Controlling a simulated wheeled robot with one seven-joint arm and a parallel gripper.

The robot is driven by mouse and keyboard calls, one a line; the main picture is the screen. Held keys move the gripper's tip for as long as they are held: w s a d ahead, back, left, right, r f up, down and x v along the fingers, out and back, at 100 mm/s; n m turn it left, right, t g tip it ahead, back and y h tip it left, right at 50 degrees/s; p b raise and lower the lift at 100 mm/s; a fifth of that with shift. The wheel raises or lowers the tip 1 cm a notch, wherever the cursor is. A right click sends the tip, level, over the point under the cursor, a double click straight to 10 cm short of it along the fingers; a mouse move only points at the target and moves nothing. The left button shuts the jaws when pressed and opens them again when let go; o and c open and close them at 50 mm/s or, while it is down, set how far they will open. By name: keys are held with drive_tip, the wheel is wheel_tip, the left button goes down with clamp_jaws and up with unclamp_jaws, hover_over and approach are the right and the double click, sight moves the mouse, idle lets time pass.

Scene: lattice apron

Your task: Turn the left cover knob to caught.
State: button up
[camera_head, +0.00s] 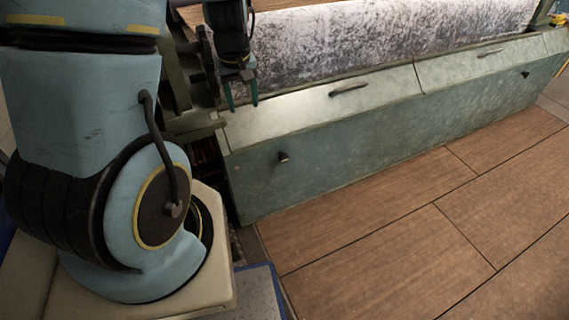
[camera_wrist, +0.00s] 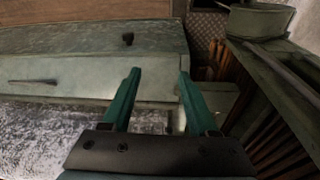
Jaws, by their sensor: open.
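The left cover knob (camera_head: 283,157) is a small dark knob on the front face of the left green metal cover (camera_head: 330,150). It also shows in the wrist view as a dark stub (camera_wrist: 128,38), upper left of my fingertips. My gripper (camera_head: 242,104) has two green fingers pointing down, spread apart with nothing between them. It is above the left end of the cover, up and left of the knob and apart from it. The fingers also show in the wrist view (camera_wrist: 159,72). Whether the knob is turned to caught is too small to tell.
A bar handle (camera_head: 348,88) sits on the left cover's sloped top. The right cover (camera_head: 490,75) has its own handle and dark knob (camera_head: 525,74). A mottled grey roller (camera_head: 380,40) lies behind. The wooden floor (camera_head: 400,225) in front is clear.

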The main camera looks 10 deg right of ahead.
sight(285, 156)
drive_tip(key=shift+o, duration=1.4)
drive_tip(key=w+d+f+t+b, duration=0.1)
drive_tip(key=w+d+f+b, duration=0.1)
drive_tip(key=d+f, duration=0.4)
drive_tip(key=w+d+f+n+t+y+b, duration=0.1)
drive_tip(key=d+f+b, duration=0.2)
drive_tip(key=d+f, duration=0.4)
wheel_tip(285, 156, down, 9)
drive_tip(key=shift+w+r, duration=0.2)
drive_tip(key=shift+w, duration=0.15)
drive_tip(key=shift+t, duration=0.3)
drive_tip(key=x, duration=1)
drive_tip(key=shift+a+f, duration=0.1)
drive_tip(key=shift+f, duration=0.3)
drive_tip(key=shift+c, duration=0.3)
drive_tip(key=shift+y, duration=0.3)
clamp_jaws()
